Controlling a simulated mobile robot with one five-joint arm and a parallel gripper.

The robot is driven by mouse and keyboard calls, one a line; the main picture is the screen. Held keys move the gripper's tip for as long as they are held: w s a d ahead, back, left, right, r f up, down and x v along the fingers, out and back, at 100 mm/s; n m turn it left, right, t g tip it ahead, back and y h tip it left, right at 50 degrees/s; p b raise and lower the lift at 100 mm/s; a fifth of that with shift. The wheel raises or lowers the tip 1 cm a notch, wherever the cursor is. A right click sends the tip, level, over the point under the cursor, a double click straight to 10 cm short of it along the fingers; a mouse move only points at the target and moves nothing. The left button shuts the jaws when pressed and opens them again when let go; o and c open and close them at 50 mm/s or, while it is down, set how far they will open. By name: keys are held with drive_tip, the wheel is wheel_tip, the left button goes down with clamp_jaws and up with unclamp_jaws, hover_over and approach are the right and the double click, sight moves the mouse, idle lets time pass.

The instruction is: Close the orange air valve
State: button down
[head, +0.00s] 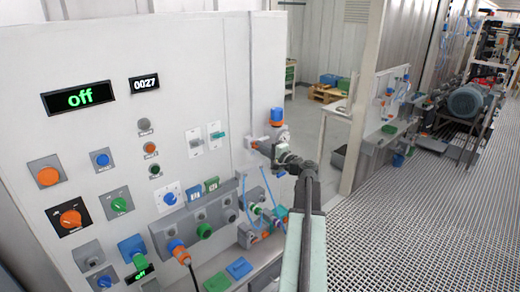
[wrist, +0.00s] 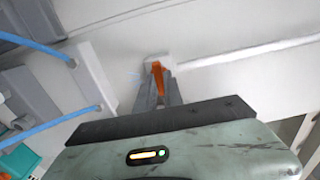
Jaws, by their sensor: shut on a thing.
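The orange air valve handle (wrist: 157,74) shows in the wrist view as a narrow orange lever on a small pale fitting on the white wall. My gripper (wrist: 158,88) is shut on it, with a grey finger on either side. The handle itself is hidden or too small to make out there.
The white control panel (head: 90,140) carries several knobs, buttons and a display reading "off" (head: 80,97). Blue hoses (wrist: 50,128) run close on the left in the wrist view. Open grating floor (head: 420,220) lies to the right.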

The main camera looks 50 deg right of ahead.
drive_tip(key=c, duration=1.5)
unclamp_jaws()
drive_tip(key=shift+r, duration=0.1)
drive_tip(key=shift+o, duration=0.2)
drive_tip(key=shift+w, duration=0.1)
drive_tip(key=s, duration=0.7)
drive_tip(key=shift+s+a, duration=0.3)
drive_tip(key=shift+s, duration=0.1)
